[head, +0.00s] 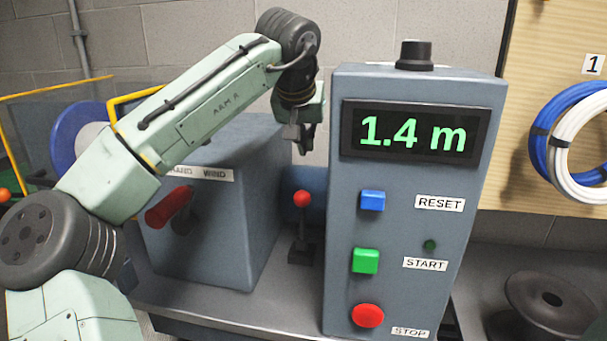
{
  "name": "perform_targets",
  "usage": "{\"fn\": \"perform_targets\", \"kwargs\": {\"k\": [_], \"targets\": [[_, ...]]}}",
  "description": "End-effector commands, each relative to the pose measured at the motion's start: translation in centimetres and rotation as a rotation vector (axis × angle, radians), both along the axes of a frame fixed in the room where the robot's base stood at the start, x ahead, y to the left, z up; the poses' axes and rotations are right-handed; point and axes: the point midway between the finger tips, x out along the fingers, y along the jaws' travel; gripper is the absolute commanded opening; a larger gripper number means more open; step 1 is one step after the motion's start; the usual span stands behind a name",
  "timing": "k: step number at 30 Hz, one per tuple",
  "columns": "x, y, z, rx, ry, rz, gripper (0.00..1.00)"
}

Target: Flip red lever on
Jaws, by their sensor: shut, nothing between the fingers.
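The lever with a red ball knob (302,198) stands on the metal bench between the grey-blue hand-wind box and the control box. Its shaft runs down from the knob to a dark base (301,252) and looks about upright. My gripper (304,147) is shut and empty, pointing down above the red knob, with a clear gap between them in the picture. How far it is in depth from the knob I cannot tell.
The control box (398,291) with a 1.4 m display and blue, green and red buttons stands close on the right. The hand-wind box (262,200) with a red crank handle (168,207) stands left. A dark spool (545,305) and hung cable coils (577,135) are far right.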

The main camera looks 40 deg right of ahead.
Motion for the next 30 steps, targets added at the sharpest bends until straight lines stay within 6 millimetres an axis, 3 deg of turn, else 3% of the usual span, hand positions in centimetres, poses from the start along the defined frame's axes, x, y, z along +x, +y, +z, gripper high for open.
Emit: {"fn": "perform_targets", "kwargs": {"k": [14,20,29,30], "targets": [[0.1,-0.2,-0.5,0.009,0.005,0.002,0.0],[1.2,-1.5,-2.9,0.009,0.005,0.002,0.0],[3.7,-4.3,-8.2,0.009,0.004,0.003,0.0],[3.5,-3.8,-8.3,0.009,0.0,0.003,0.0]]}}
